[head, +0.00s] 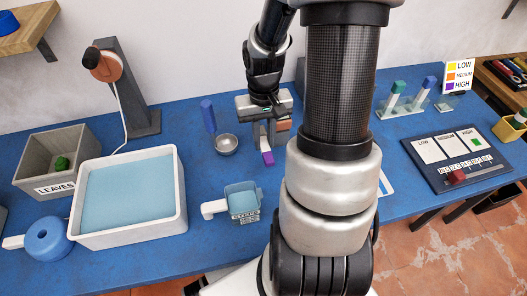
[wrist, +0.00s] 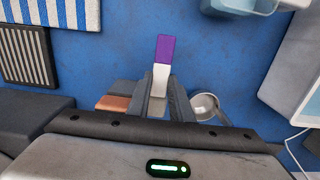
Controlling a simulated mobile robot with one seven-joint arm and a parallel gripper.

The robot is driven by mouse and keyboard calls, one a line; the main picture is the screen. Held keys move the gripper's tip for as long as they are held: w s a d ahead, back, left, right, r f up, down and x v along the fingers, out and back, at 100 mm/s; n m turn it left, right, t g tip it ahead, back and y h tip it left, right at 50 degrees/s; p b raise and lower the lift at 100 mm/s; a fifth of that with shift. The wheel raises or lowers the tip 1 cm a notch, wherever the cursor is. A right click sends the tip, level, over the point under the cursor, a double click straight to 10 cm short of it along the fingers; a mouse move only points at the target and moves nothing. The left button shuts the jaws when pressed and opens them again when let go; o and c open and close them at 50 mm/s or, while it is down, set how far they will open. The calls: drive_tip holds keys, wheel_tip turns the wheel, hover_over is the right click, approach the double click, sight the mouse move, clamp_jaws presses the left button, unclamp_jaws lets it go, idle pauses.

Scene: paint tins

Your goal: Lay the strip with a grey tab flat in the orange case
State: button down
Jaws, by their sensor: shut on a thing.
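My gripper (head: 264,143) is shut on a white strip (wrist: 160,78) with a purple end (wrist: 165,48). The strip is held above the blue table, and its purple end (head: 267,157) points toward the near edge in the head view. An orange item (wrist: 113,103), possibly the orange case, shows beside the fingers at left in the wrist view. It also shows just right of my gripper in the head view (head: 284,125), partly hidden, so its inside cannot be seen.
A metal bowl (head: 225,144) stands left of my gripper. A small blue-filled container (head: 242,201) is nearer. A white tray (head: 181,200) and a grey leaves bin (head: 22,167) stand at left. A dark board (head: 447,181) lies at right. My arm hides part of the table.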

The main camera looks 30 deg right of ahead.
sight(264, 151)
drive_tip(key=shift+f+b, duration=0.45)
drive_tip(key=shift+f, duration=2.1)
drive_tip(key=shift+f, duration=0.1)
drive_tip(key=shift+f, duration=0.15)
drive_tip(key=c, duration=1.6)
unclamp_jaws()
drive_tip(key=shift+r, duration=0.2)
